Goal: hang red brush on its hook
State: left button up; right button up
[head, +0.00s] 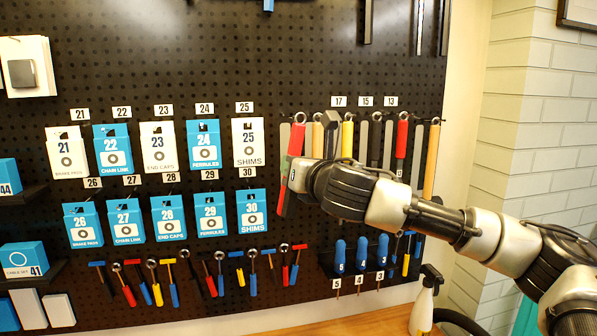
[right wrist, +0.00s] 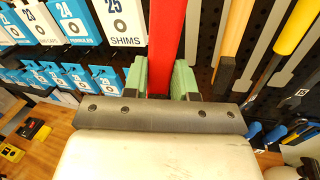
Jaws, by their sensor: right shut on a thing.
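The red brush (head: 296,139) is near upright in front of the pegboard, its ring end up by the row of hanging tools. Its red handle also shows in the right wrist view (right wrist: 167,35). My right gripper (head: 297,176) is shut on the handle, with a green finger on each side of it in the right wrist view (right wrist: 162,82). My left gripper is not in view.
A yellow-handled tool (head: 347,138) and another red-handled tool (head: 402,138) hang to the right, close by. Boxed packets, including the white shims packet (head: 249,146), hang to the left. Blue-handled screwdrivers (head: 361,252) sit below my arm. A spray bottle (head: 424,305) stands at lower right.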

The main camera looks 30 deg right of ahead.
jog(key=shift+w+d+f, duration=0.15)
jog(key=shift+w, duration=0.85)
jog(key=w+d+n+p, duration=0.2)
jog(key=w+d+p, duration=0.1)
jog(key=w, duration=0.4)
jog(key=shift+d+f, duration=0.35)
jog(key=shift+d, duration=0.1)
jog(key=shift+w+f, duration=0.1)
dwell(0.7)
jog(key=o, duration=1)
